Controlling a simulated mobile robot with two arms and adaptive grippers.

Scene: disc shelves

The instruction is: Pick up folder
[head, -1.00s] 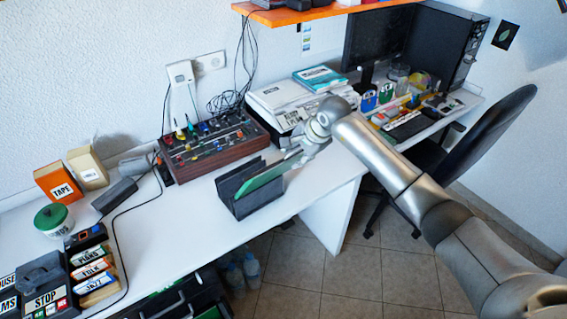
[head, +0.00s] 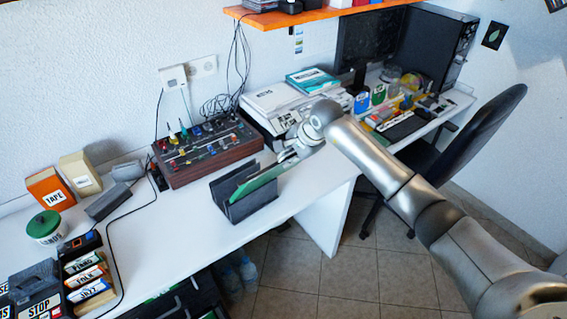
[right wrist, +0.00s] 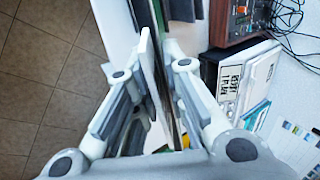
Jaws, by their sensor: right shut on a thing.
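The green folder (head: 256,184) stands in a dark grey open-topped holder (head: 251,205) near the front edge of the white desk. Its lower part is hidden by the holder's front wall. My right gripper (head: 287,156) reaches in from the right and is shut on the folder's right end. My left gripper is not in view.
A mixer (head: 208,152) stands behind the holder. A printer (head: 277,103) with a blue book (head: 313,80) is behind the gripper. A black chair (head: 486,135) is at the right. Bare desk (head: 165,240) lies left of the holder.

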